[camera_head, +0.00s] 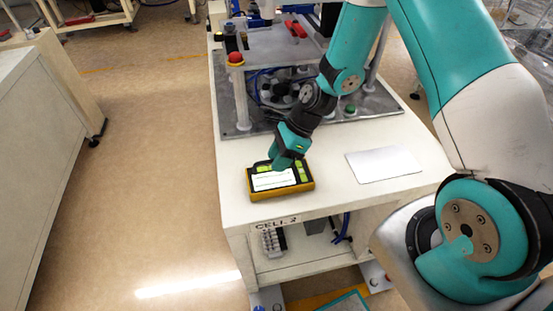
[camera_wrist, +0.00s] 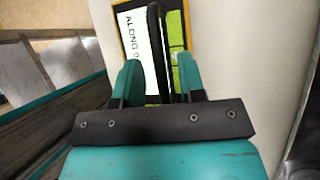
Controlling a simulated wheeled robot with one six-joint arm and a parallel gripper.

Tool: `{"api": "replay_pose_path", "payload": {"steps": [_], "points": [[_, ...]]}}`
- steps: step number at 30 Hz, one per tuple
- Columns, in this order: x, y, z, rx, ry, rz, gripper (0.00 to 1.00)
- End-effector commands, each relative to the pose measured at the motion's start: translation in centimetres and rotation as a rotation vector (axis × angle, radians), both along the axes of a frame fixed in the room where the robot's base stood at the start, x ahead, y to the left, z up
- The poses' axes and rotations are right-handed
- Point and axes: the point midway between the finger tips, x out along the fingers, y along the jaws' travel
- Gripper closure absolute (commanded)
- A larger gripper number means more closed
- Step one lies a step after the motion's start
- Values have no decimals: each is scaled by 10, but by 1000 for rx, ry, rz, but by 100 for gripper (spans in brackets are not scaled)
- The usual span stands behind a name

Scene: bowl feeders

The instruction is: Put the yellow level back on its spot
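The yellow level (camera_head: 273,181) lies near the front left of the white bench top, its yellow frame around a white label and green vials. In the wrist view the level (camera_wrist: 138,45) shows partly, with lettering on its label and a black handle (camera_wrist: 154,45) standing out towards me. My gripper (camera_head: 284,163) is right over the level's far side. In the wrist view my gripper (camera_wrist: 160,75) has its two teal fingers apart, one on each side of the handle, with gaps visible. A pale rectangular sheet or plate (camera_head: 384,164) lies bare to the right.
The white bench (camera_head: 235,205) carries a grey machine plate (camera_head: 235,115) at its back, with a red button (camera_head: 236,59) and a green button (camera_head: 350,108). The bench's front edge is close to the level. Open floor lies left.

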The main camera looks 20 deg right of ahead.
Motion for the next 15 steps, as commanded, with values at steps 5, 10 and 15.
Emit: {"api": "replay_pose_path", "payload": {"steps": [5, 10, 15], "points": [[2, -19, 27, -1, -6, -5, 63], [2, -39, 60, -2, -6, -5, 63], [3, -54, 84, 0, -4, -3, 63]]}}
